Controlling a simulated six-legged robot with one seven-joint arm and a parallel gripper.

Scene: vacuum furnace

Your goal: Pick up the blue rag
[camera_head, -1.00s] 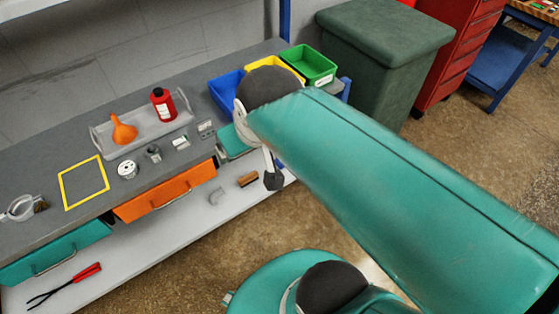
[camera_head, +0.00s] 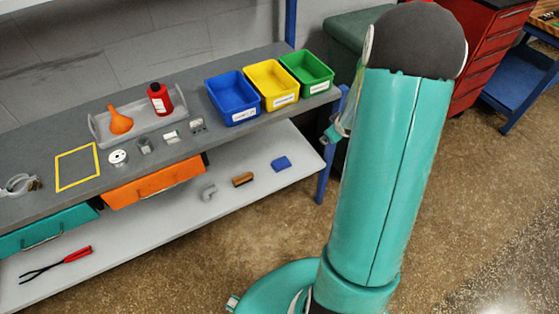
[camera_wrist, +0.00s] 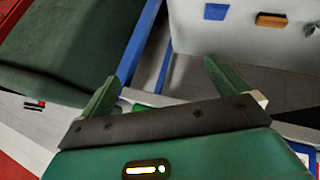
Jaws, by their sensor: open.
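The blue rag (camera_head: 281,163) lies as a small flat block on the right part of the white lower shelf (camera_head: 225,185) in the head view. It also shows at the top of the wrist view (camera_wrist: 216,11), ahead of my gripper and to the right. My gripper (camera_wrist: 160,78) is open and empty, its two green fingers wide apart. In the head view only part of the gripper (camera_head: 331,134) shows beside my arm, right of the shelf's end. The gripper is apart from the rag.
A brown brush-like block (camera_head: 243,180) and a grey elbow pipe (camera_head: 208,192) lie left of the rag. The upper bench (camera_head: 55,208) overhangs the shelf. A blue post (camera_head: 325,175) stands at the shelf's right end. A green bin (camera_head: 345,45) is behind my arm.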

